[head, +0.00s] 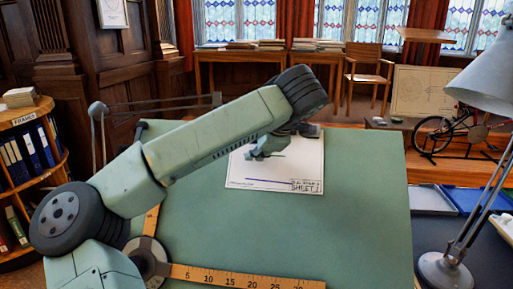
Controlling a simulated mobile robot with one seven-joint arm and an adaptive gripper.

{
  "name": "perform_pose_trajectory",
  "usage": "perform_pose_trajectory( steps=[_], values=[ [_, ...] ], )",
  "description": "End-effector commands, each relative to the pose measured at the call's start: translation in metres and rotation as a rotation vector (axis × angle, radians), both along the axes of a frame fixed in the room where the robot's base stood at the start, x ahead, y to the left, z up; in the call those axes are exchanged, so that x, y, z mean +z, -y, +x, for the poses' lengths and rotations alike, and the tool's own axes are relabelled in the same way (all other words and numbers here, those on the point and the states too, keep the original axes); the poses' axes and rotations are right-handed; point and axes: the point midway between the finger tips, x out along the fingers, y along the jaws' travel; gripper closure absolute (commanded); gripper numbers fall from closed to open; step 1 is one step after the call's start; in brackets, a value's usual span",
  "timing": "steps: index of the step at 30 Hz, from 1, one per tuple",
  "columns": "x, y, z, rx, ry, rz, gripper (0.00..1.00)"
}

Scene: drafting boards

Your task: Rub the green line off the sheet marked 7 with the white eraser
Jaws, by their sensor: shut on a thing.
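The white sheet (247,170) lies on the green drafting board. Its corner label reads SHEET with a mark too small to read surely. A blue-purple line (268,182) runs along its lower part. A short dark line (278,156) shows beside my gripper; its colour is hard to tell. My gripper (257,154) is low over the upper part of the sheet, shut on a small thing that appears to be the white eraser. The eraser is mostly hidden by the fingers, and I cannot tell whether it touches the paper. My arm and wrist cover the sheet's upper edge.
The green board (350,220) is clear right of the sheet. A wooden ruler (240,277) crosses its near edge, joined to a round pivot (148,258). A grey lamp (450,268) stands at right. Small pale and reddish items (397,120) lie beyond the board. A shelf of binders (35,150) is left.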

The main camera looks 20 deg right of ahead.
Motion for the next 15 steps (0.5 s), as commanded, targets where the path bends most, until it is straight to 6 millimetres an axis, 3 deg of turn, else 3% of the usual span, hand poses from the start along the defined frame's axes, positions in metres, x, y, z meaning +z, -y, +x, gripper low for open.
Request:
perform_pose_trajectory(
  steps=[15],
  values=[
    [-0.0079, 0.0031, 0.0068, 0.001, 0.000, 0.001, 1.00]
  ],
)
